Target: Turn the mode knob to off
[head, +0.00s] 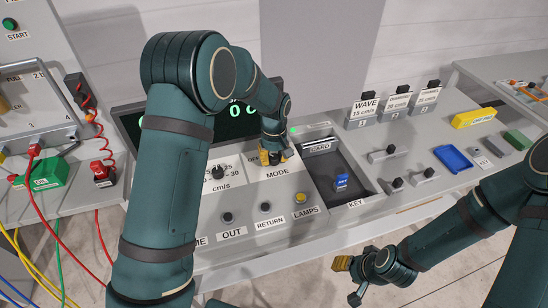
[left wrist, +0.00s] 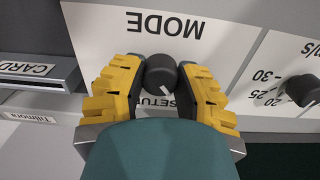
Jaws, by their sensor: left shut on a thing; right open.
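The mode knob (left wrist: 161,70) is a dark round knob on the white panel, under the MODE label (left wrist: 165,24), which reads upside down in the left wrist view. Its white pointer mark points down and slightly right in that view, near a partly covered label reading SETUP (left wrist: 157,102). My left gripper (left wrist: 162,78) has its yellow fingers on both sides of the knob, shut on it. In the head view my left gripper (head: 272,157) is at the panel above MODE and hides the knob. My right gripper (head: 349,280) is open and empty, low in front of the console.
A speed knob (head: 218,172) marked cm/s is left of the mode knob. OUT, RETURN and LAMPS buttons (head: 300,198) line the front. A recessed tray with a blue KEY piece (head: 341,181) lies to the right. A dark display (head: 235,124) stands behind.

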